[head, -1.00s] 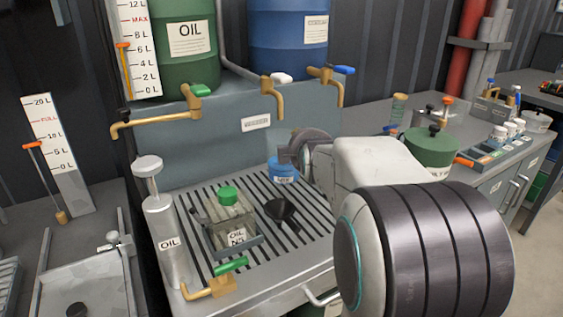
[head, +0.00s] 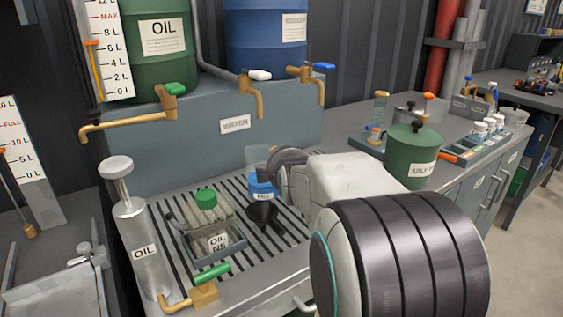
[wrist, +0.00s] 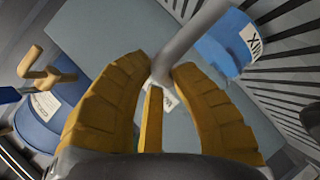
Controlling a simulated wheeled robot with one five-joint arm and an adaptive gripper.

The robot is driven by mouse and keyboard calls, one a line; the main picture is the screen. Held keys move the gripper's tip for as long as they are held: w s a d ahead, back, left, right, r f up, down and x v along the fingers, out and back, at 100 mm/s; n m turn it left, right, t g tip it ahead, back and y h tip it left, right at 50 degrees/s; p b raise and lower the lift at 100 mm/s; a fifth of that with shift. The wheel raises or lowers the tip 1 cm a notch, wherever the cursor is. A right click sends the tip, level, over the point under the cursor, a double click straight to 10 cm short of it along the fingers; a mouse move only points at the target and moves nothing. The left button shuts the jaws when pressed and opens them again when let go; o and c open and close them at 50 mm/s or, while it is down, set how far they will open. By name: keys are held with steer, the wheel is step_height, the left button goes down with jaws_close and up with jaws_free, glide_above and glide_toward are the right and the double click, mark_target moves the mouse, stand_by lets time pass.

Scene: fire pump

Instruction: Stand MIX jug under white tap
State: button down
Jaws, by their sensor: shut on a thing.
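The MIX jug (head: 262,188) has a clear upper part and a blue lower part with a white label. In the head view it is behind the black funnel, below the white tap's spout. My gripper (wrist: 160,73) is shut on the jug's grey handle; the jug's blue side (wrist: 224,45) shows beyond the fingertips. My arm partly covers the jug in the head view. The white tap (head: 258,77) is brass with a white handle, on the backboard. I cannot tell whether the jug touches the slatted grate (head: 165,215).
The black funnel (head: 263,213) and the green-capped oil can (head: 212,228) stand close in front of the jug. A silver oil pump (head: 138,240) is at the left. The green-handled tap (head: 165,105) and blue-handled tap (head: 312,78) flank the white one. A green bin (head: 410,155) stands right.

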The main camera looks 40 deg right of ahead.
steer(key=c, duration=1.2)
jaws_free()
steer(key=shift+s+r, duration=0.1)
steer(key=shift+r, duration=0.05)
steer(key=p+v, duration=0.1)
steer(key=v, duration=1)
steer(key=shift+s+a, duration=0.25)
steer(key=shift+s, duration=0.1)
